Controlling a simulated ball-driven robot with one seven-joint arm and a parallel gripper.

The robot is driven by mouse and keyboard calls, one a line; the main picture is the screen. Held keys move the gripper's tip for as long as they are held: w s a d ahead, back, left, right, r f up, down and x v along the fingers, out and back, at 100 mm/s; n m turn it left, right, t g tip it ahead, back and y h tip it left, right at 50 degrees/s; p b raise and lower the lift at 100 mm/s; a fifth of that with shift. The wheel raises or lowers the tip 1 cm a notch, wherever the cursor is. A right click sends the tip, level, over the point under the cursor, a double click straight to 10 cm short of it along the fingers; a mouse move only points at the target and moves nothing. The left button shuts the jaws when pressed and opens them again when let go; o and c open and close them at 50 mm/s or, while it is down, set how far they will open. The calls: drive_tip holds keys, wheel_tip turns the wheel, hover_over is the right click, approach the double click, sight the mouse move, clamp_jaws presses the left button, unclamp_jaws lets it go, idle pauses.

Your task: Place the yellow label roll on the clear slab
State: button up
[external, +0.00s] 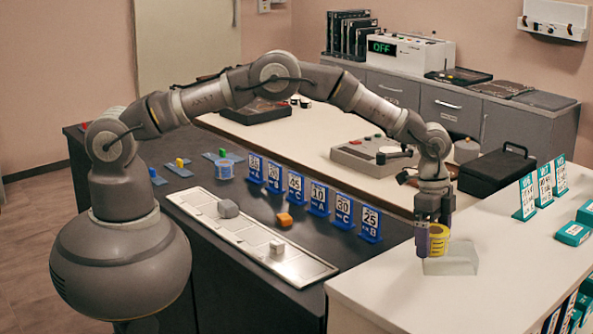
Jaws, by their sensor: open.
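The yellow label roll (439,241) stands upright at the back left part of the clear slab (463,262) and appears to rest on it. The slab lies on the white counter at the right. My gripper (433,240) points down right at the roll, with a purple finger (422,238) along the roll's left side. The jaws are open. The far finger and part of the roll's rim are hidden, so any contact with the roll cannot be told.
A black case (497,171) stands behind the slab. Blue number signs (318,198) line the dark bench, beside a metal tray (246,232) holding small blocks. Teal signs (543,186) and boxes (573,233) stand at the right. The white counter's front (430,303) is clear.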

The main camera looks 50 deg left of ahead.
wheel_tip(320, 180, up, 12)
drive_tip(key=a+p, duration=0.1)
drive_tip(key=p, duration=0.1)
drive_tip(key=shift+a, duration=0.2)
drive_tip(key=shift+s+r, duration=0.1)
drive_tip(key=shift+r, duration=0.05)
drive_tip(key=w+a+r+n+t, duration=0.1)
drive_tip(key=w+a+r, duration=0.25)
drive_tip(key=r, duration=0.25)
drive_tip(key=w+a+r+n+t+h, duration=0.1)
drive_tip(key=w+a+r+n+t, duration=0.1)
drive_tip(key=a+r, duration=0.35)
drive_tip(key=w+a+r+n+t, duration=0.1)
drive_tip(key=w+a+r, duration=0.15)
drive_tip(key=r, duration=0.45)
drive_tip(key=a+r+n+t, duration=0.4)
drive_tip(key=a+r, duration=1)
drive_tip(key=r, duration=0.3)
drive_tip(key=s+a+r+n+t+y, duration=0.1)
drive_tip(key=s+a+r+n+t, duration=0.2)
drive_tip(key=s+a+r, duration=0.4)
drive_tip(key=s+a+r+n+t+y, duration=0.1)
drive_tip(key=s+a+r+n+t, duration=0.3)
drive_tip(key=s+a+r, duration=0.4)
drive_tip(key=a+r+n, duration=0.1)
drive_tip(key=a+r, duration=0.4)
drive_tip(key=r, duration=0.1)
drive_tip(key=shift+s+a+r, duration=0.2)
drive_tip(key=shift+r, duration=0.05)
